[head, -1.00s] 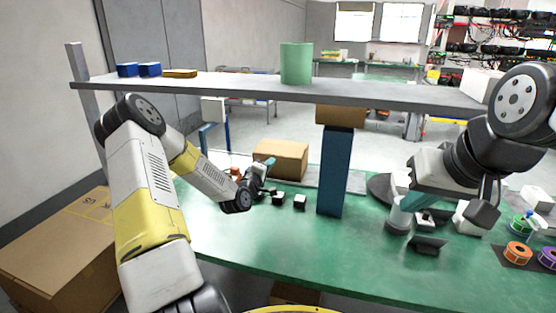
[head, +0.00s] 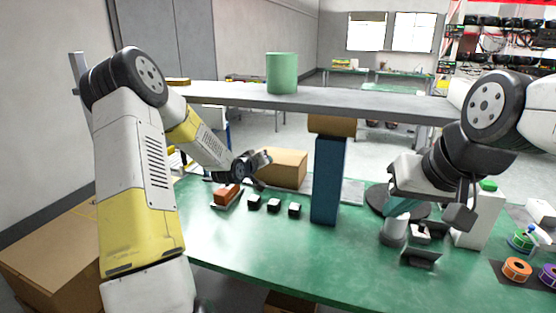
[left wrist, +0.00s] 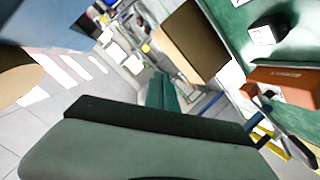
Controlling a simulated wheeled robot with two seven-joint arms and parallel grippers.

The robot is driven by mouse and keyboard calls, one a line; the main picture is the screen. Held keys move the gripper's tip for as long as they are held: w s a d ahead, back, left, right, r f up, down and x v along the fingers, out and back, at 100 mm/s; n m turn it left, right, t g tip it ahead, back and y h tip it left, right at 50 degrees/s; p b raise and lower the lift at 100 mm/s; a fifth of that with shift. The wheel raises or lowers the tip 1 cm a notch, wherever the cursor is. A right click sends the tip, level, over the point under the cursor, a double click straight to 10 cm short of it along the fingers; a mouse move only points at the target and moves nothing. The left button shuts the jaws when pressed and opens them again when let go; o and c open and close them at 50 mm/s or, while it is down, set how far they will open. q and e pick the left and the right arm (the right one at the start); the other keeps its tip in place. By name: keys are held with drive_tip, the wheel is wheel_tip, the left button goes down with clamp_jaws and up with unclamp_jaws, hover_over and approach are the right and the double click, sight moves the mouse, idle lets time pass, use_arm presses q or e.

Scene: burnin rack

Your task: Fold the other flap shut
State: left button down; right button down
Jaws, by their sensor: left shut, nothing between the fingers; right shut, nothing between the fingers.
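A brown cardboard box (head: 286,168) stands on the green table behind the black blocks. It also shows in the left wrist view (left wrist: 190,40). Its flaps cannot be made out clearly in either view. My left gripper (head: 263,157) is shut and empty, at the box's upper left side in the head view; I cannot tell whether it touches it. My right gripper (head: 400,207) is shut and empty, over the right part of the table, well apart from the box.
A blue post (head: 327,180) stands right of the box under a grey shelf (head: 350,103) bearing a green cylinder (head: 281,73). A red-brown block (head: 227,194) and several black blocks (head: 274,204) lie in front. Tape rolls (head: 517,269) sit at right. The front middle of the table is clear.

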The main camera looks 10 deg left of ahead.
use_arm(q)
drive_tip(key=w+a+f+m+t, duration=0.1)
drive_tip(key=w+f+m+t, duration=0.15)
drive_tip(key=w, duration=0.45)
drive_tip(key=w+f+m+t, duration=0.1)
drive_tip(key=w+m, duration=0.3)
drive_tip(key=w, duration=0.3)
hover_over(278, 156)
drive_tip(key=s, duration=0.2)
drive_tip(key=shift+w+a+f+g+y, duration=0.2)
drive_tip(key=shift+w+g+y, duration=0.05)
drive_tip(key=shift+y, duration=0.05)
drive_tip(key=f, duration=0.3)
drive_tip(key=shift+w, duration=0.4)
drive_tip(key=shift+w+d+f, duration=0.1)
drive_tip(key=shift+f, duration=0.35)
drive_tip(key=shift+w+f+g, duration=0.1)
drive_tip(key=shift+w+g, duration=0.05)
drive_tip(key=shift+g, duration=0.35)
drive_tip(key=shift+w+f, duration=0.15)
drive_tip(key=shift+f, duration=0.35)
drive_tip(key=shift+r, duration=0.1)
